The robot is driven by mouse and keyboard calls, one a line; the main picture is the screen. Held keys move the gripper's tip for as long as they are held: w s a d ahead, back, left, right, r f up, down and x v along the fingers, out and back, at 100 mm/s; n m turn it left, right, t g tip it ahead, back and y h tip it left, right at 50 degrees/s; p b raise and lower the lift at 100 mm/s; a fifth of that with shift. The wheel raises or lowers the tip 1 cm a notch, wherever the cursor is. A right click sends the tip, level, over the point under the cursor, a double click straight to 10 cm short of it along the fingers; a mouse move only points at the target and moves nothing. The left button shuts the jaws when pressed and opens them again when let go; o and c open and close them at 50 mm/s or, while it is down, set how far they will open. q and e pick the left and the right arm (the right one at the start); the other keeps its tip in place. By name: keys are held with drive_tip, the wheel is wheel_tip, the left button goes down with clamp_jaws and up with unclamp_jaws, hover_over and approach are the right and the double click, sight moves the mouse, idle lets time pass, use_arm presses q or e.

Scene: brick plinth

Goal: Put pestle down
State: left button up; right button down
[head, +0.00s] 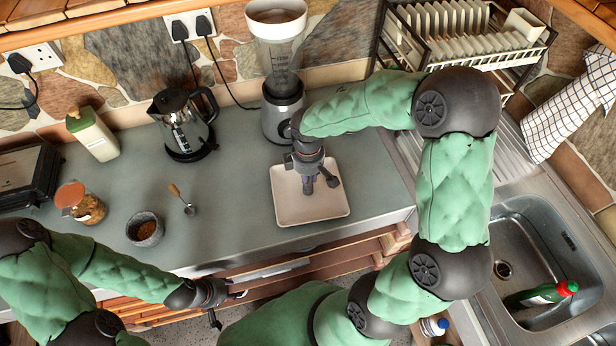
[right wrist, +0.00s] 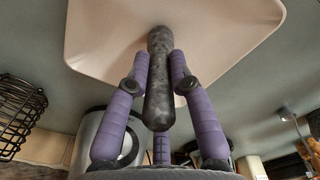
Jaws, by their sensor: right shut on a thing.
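My right gripper (head: 309,184) is over the square cream tray (head: 328,207) on the counter. Its purple fingers are shut on the dark grey mottled pestle (right wrist: 159,85), seen between them in the right wrist view. The pestle's far end lies against the tray surface (right wrist: 100,35) in that picture; I cannot tell whether it touches. In the head view the gripper mostly hides the pestle. A grey stone mortar (head: 144,229) with brown contents stands at the left on the counter. My left gripper (head: 230,306) is low by the counter's front, its fingers apart and empty.
A blender (head: 283,100) stands just behind the tray. A kettle (head: 184,125), a wooden-handled spoon (head: 182,200), a jar (head: 82,203) and a bottle (head: 93,134) are to the left. The sink (head: 530,250) and dish rack (head: 455,40) are right.

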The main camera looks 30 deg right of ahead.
drive_tip(key=shift+f, duration=0.1)
drive_tip(key=c, duration=1.1)
unclamp_jaws()
drive_tip(key=shift+r, duration=0.3)
wheel_tip(320, 180, up, 12)
drive_tip(key=shift+s+f+p, duration=0.1)
drive_tip(key=shift+f+p, duration=0.05)
drive_tip(key=shift+p, duration=1)
